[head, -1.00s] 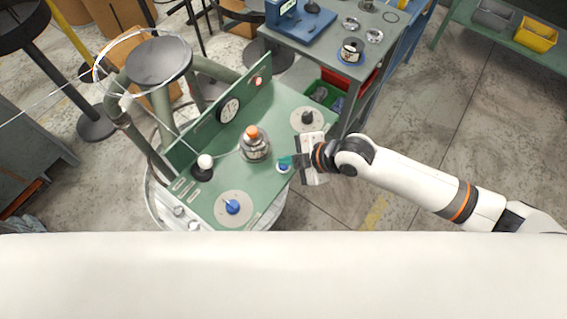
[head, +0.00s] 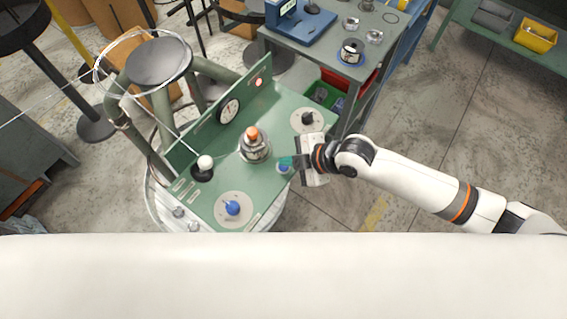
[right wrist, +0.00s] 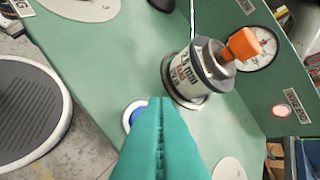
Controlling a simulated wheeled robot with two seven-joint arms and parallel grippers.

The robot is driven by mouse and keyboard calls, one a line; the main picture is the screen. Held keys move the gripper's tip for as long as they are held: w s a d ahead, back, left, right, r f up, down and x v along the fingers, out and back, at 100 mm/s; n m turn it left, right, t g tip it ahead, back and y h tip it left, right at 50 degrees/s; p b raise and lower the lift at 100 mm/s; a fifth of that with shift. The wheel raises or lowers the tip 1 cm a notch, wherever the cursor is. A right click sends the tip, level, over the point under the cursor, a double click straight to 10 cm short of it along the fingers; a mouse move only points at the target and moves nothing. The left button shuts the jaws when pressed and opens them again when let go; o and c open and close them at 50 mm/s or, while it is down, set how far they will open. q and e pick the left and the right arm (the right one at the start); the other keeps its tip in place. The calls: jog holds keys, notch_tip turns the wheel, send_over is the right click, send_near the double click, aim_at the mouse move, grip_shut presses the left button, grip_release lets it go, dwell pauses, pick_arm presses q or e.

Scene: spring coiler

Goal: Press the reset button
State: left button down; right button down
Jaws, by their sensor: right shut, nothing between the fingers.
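A small blue button in a pale ring (head: 283,169) sits on the right edge of the green machine panel (head: 268,186). It also shows in the right wrist view (right wrist: 131,116), partly hidden behind my teal fingers. No readable label shows on it. My right gripper (head: 287,161) is shut and empty, with its teal fingertips right over the button. In the right wrist view the closed fingertips (right wrist: 160,101) overlap the button's right side; I cannot tell whether they touch it. My left gripper is not in view.
An orange-topped metal cylinder (head: 254,147) stands close to the fingers. A black knob (head: 307,118), a blue knob (head: 232,208) and a white-ball lever (head: 204,163) rise from the panel. The upright plate carries a dial (head: 229,110) and a red lamp (head: 259,82).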

jog(key=shift+f, duration=0.15)
dwell(0.6)
jog(key=shift+f, duration=0.3)
jog(key=shift+f+b, duration=0.4)
jog(key=shift+b, duration=0.05)
dwell(0.5)
jog(key=shift+r, duration=0.1)
jog(key=shift+r+p, duration=0.75)
jog(key=shift+p, duration=0.05)
notch_tip(320, 180, up, 5)
jog(key=p, duration=0.4)
jog(key=shift+p, duration=0.3)
